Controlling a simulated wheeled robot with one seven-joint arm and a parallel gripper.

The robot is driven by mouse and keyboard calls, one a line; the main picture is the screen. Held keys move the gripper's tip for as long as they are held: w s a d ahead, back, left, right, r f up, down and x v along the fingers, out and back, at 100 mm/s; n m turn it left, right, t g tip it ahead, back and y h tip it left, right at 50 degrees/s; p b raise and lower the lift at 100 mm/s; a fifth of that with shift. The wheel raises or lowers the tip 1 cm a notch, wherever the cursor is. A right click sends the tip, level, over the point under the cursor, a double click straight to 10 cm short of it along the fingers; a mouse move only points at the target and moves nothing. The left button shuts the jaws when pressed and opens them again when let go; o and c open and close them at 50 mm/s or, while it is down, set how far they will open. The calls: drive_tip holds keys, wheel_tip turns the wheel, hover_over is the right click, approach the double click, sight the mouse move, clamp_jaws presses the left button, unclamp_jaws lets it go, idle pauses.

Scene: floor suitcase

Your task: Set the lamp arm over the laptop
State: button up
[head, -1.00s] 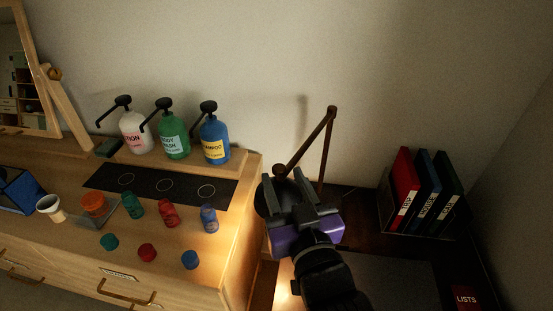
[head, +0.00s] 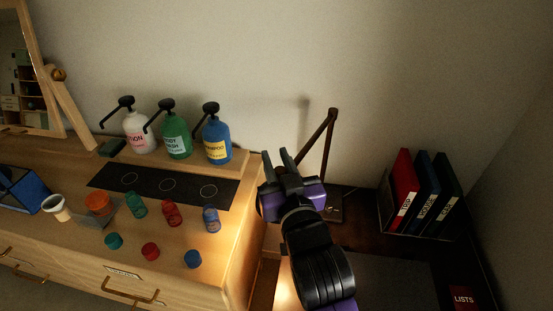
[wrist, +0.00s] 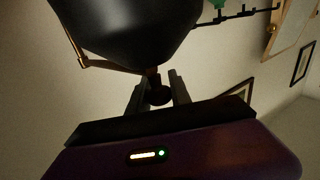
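The lamp's brown jointed arm (head: 329,140) rises from its base (head: 331,207) on the dark desk and bends down to the left. My gripper (head: 279,156) is at the arm's lower left end, in front of the lamp head, which it hides in the head view. In the wrist view the black lampshade (wrist: 125,28) is close above. A small dark knob (wrist: 158,95) lies between my spread fingers (wrist: 158,88); I cannot tell whether they touch it. A flat dark grey panel (head: 385,275) lies on the desk; I cannot tell whether it is the laptop.
A wooden dresser (head: 240,240) stands left, with pump bottles (head: 216,140), a black strip (head: 150,186) and several small coloured jars and caps. A rack of binders (head: 425,190) stands at the desk's back right. A red item labelled LISTS (head: 463,298) is at lower right.

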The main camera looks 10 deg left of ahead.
clamp_jaws()
idle(0.9)
idle(0.4)
